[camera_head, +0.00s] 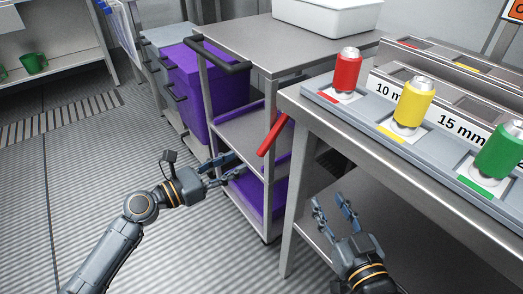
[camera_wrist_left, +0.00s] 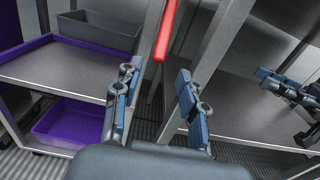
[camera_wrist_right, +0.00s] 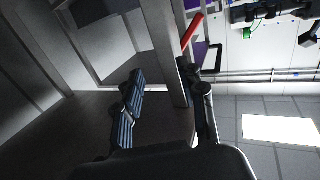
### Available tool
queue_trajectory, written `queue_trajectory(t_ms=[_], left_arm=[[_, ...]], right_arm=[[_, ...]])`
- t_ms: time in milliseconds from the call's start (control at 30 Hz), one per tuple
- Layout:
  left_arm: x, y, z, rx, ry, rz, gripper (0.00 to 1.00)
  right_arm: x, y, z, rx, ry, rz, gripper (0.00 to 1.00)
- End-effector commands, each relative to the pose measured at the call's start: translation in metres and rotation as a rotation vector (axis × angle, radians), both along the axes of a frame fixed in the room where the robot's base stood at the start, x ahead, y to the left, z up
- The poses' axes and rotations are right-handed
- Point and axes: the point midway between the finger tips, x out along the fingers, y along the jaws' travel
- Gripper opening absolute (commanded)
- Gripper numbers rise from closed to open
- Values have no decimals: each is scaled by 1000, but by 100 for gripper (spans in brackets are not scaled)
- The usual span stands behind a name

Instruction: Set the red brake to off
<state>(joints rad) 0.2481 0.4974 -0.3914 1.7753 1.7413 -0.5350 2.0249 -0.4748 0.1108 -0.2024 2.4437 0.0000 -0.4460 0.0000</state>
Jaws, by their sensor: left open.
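The red brake (camera_head: 273,134) is a slanted bar at the gap between the trolley and the grey table. It also shows at the top of the left wrist view (camera_wrist_left: 167,30) and, small, in the right wrist view (camera_wrist_right: 191,34). My left gripper (camera_head: 238,166) is open and empty, a little left of and below the red brake's lower end. In the left wrist view the brake's lower end lies beyond and between the fingertips, apart from them. My right gripper (camera_head: 330,201) is open and empty, in front of the table's side and below its top.
A shelved trolley (camera_head: 247,40) with purple trays stands beside the table (camera_head: 310,110). A table leg (camera_head: 297,200) stands between my grippers. Floor at left is clear.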

Motion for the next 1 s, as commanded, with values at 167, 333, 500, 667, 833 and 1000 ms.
queue_trajectory(t_ms=[167, 333, 500, 667, 833, 1000], left_arm=[[24, -34, 0, 1, -4, -2, 42], [41, -59, 0, 1, -3, -3, 42], [52, -73, -1, 2, -2, -1, 42], [55, -77, 0, 3, -2, -1, 42], [55, -77, 0, 3, -2, -1, 42], [55, -77, 0, 3, -2, -1, 17]], right_arm=[[2, 3, 17, 25, -98, 6, 40], [1, 6, 36, 53, -203, 13, 40], [-1, 7, 52, 76, -287, 17, 40], [-2, 8, 57, 82, -314, 19, 40], [-2, 8, 58, 82, -314, 19, 40], [-2, 8, 58, 82, -314, 19, 40]])
